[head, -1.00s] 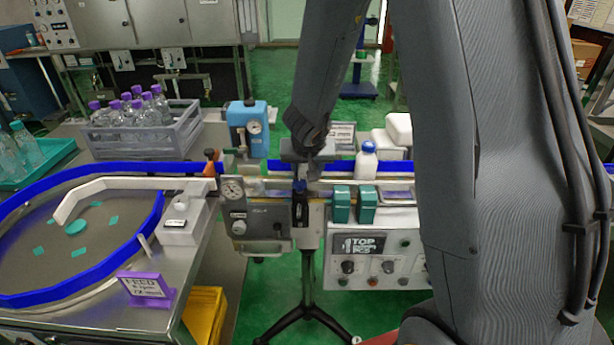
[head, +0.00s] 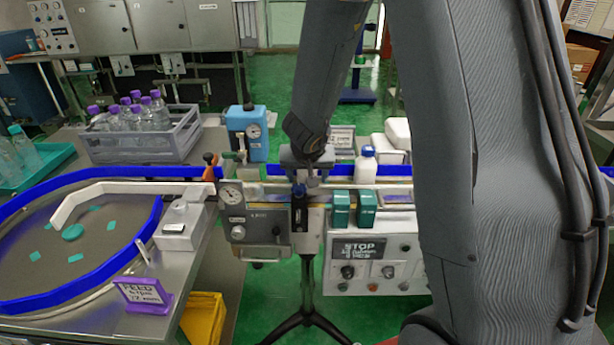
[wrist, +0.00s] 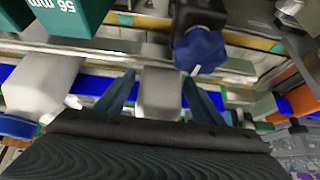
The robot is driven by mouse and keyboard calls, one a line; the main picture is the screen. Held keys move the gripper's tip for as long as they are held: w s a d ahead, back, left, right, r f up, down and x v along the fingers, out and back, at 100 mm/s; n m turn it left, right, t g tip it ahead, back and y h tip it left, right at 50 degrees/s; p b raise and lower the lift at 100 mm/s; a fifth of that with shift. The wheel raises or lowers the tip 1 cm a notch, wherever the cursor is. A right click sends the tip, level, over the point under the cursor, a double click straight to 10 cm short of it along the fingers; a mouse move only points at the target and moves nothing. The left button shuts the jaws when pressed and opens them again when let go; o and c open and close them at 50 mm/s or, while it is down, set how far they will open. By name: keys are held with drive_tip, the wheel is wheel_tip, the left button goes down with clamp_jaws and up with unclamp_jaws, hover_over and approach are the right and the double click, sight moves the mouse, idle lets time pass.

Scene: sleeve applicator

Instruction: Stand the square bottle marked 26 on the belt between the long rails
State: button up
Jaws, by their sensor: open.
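My gripper (head: 307,174) is over the belt in the middle of the machine, its fingers pointing down. In the wrist view the two blue-grey fingers (wrist: 160,80) are apart, one on each side of a pale square-sided body (wrist: 160,95). It looks like a square bottle; no number shows on it, and its far end is hidden by my gripper. The belt with its long rails (head: 398,181) runs left to right under my gripper. A white bottle with a blue cap (head: 366,166) stands upright to the right, and shows at left in the wrist view (wrist: 35,88).
Two teal blocks (head: 341,208) sit on the front edge, right of a dark blue knob (head: 300,192). A blue gauge unit (head: 247,132) stands behind left. A grey crate of purple-capped bottles (head: 185,144) is at back left. A blue-railed turntable (head: 48,268) is at left.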

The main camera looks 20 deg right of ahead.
drive_tip(key=s+a+r+p, duration=0.1)
drive_tip(key=s+r+p, duration=0.1)
drive_tip(key=s+r, duration=0.1)
drive_tip(key=s+a+r+n+y+p, duration=0.1)
drive_tip(key=s+a+r+p, duration=0.1)
drive_tip(key=r, duration=0.3)
drive_tip(key=s+a+r+y+p, duration=0.1)
drive_tip(key=s+r+p, duration=0.1)
drive_tip(key=s+r, duration=0.2)
drive_tip(key=shift+a+p, duration=0.3)
drive_tip(key=shift+a, duration=0.05)
drive_tip(key=s+d+n+g, duration=0.2)
drive_tip(key=s+g, duration=0.2)
drive_tip(key=s, duration=1.1)
drive_tip(key=shift+s+d+n, duration=0.3)
drive_tip(key=shift+d, duration=0.05)
drive_tip(key=shift+g, duration=0.4)
wheel_tip(320, 180, down, 5)
drive_tip(key=b, duration=0.4)
drive_tip(key=shift+r, duration=0.15)
